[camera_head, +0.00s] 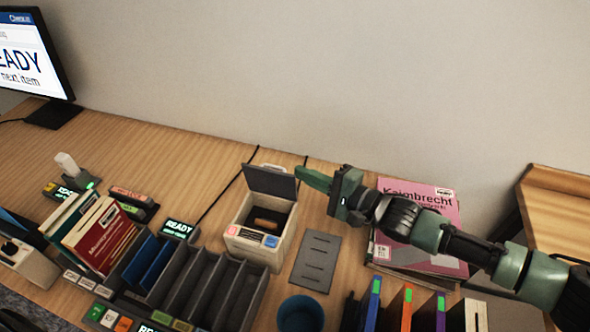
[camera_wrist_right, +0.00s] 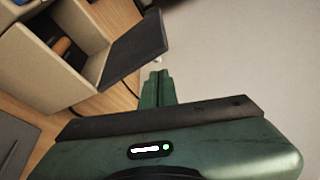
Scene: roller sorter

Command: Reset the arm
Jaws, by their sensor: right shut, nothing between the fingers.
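My right arm reaches in from the right in the head view. Its green right gripper (camera_head: 312,178) is shut and empty, above the desk to the right of the raised dark lid of a small box. The shut fingers also show in the right wrist view (camera_wrist_right: 155,88). The beige box (camera_head: 247,246) has its dark lid (camera_head: 270,182) standing open, with an orange-brown item (camera_head: 268,219) inside. In the wrist view the lid (camera_wrist_right: 134,48) is just left of the fingers; I cannot tell whether they touch. My left gripper is not in view.
A pink book stack (camera_head: 443,262) lies under my right arm. A dark slotted plate (camera_head: 317,262), a blue cup (camera_head: 301,316), dark sorter bins (camera_head: 207,287) and upright books (camera_head: 100,237) crowd the front. A monitor (camera_head: 30,55) stands far left. The back desk strip is mostly clear.

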